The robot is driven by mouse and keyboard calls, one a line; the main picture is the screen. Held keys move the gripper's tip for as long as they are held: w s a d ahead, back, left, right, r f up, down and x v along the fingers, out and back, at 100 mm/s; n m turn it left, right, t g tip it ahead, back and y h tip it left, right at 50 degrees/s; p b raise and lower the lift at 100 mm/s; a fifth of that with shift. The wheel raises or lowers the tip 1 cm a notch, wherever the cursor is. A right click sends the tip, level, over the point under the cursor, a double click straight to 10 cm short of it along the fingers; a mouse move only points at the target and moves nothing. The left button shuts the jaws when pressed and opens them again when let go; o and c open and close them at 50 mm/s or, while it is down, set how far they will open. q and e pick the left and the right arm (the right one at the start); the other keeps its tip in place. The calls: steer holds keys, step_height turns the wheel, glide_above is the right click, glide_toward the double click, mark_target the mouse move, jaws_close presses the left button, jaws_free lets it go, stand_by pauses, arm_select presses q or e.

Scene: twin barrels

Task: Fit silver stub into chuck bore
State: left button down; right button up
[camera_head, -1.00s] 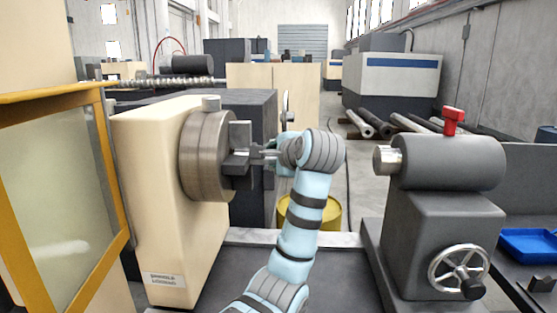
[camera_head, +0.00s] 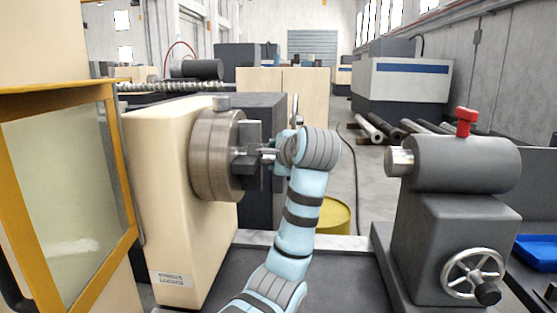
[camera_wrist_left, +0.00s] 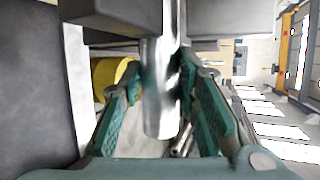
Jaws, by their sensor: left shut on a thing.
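The silver stub (camera_wrist_left: 160,95) is a bright metal cylinder held between the teal fingers of my left gripper (camera_wrist_left: 162,72). Its far end runs up between the dark chuck jaws in the wrist view and is hidden there, so I cannot tell how deep it sits in the bore. In the head view the round steel chuck (camera_head: 212,158) stands on the cream headstock, its dark jaws facing right. My left gripper (camera_head: 268,154) is right at these jaws, mostly covered by my wrist. My right gripper is in neither view.
A grey tailstock (camera_head: 462,165) with a red lever and handwheel stands to the right. An orange-framed door (camera_head: 68,185) is at the left. A yellow drum (camera_head: 335,215) stands behind my arm. There is free room between my wrist and the tailstock.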

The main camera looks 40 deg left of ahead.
arm_select(q)
steer(key=shift+s+a+r+b, duration=0.1)
steer(key=shift+s+a+b, duration=0.2)
steer(key=shift+b, duration=0.1)
steer(key=c, duration=1.1)
jaws_free()
steer(key=shift+a, duration=0.1)
steer(key=v, duration=1.2)
steer(key=shift+f, duration=0.2)
